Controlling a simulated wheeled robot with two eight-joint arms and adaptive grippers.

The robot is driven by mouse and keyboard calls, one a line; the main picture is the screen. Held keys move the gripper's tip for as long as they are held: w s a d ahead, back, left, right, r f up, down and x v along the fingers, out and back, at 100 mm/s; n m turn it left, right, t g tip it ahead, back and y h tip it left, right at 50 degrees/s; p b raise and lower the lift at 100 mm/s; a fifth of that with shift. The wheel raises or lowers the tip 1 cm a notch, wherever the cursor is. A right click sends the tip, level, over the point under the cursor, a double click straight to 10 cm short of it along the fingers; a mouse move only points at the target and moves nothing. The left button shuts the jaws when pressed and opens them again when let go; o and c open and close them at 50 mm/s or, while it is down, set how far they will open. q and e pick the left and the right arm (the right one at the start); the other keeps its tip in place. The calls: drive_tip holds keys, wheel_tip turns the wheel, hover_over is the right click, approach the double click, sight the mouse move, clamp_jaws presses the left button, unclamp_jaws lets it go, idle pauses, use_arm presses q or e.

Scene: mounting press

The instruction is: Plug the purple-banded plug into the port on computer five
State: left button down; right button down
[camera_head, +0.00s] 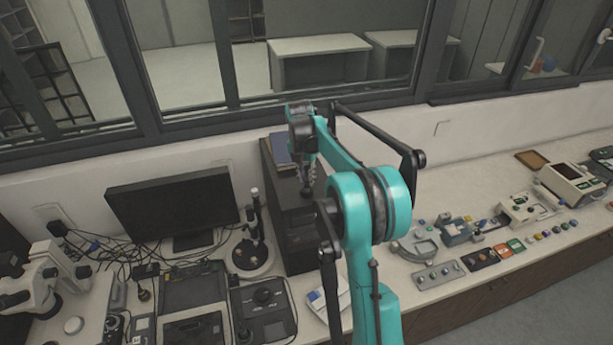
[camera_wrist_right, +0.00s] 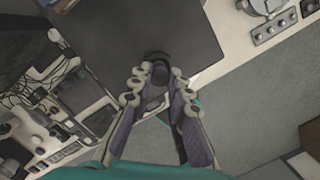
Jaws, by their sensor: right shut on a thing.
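My right gripper (camera_head: 307,186) hangs from the teal arm in the middle of the head view, in front of a tall dark box. In the right wrist view its fingertips (camera_wrist_right: 159,75) are close together on a small dark rounded thing (camera_wrist_right: 159,68). I cannot make out a purple band on it, so I cannot tell whether it is the plug. A large dark flat face (camera_wrist_right: 140,32) lies beyond the fingertips, with a dark curved mark just past them. No port and no label for computer five can be made out. My left gripper is not in view.
The dark box (camera_head: 298,222) stands by the wall. A black monitor (camera_head: 172,199), a stand (camera_head: 256,235), cables and a white microscope (camera_head: 40,278) crowd the left bench. Several small instruments and coloured buttons cover the right bench. The window (camera_head: 280,62) is behind.

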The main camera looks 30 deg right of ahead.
drive_tip(key=shift+f+b, duration=0.35)
drive_tip(key=shift+f, duration=0.2)
idle(0.4)
drive_tip(key=c, duration=0.8)
unclamp_jaws()
wheel_tip(320, 180, up, 8)
drive_tip(key=p, duration=0.4)
drive_tip(key=shift+f, duration=0.25)
drive_tip(key=shift+f, duration=0.1)
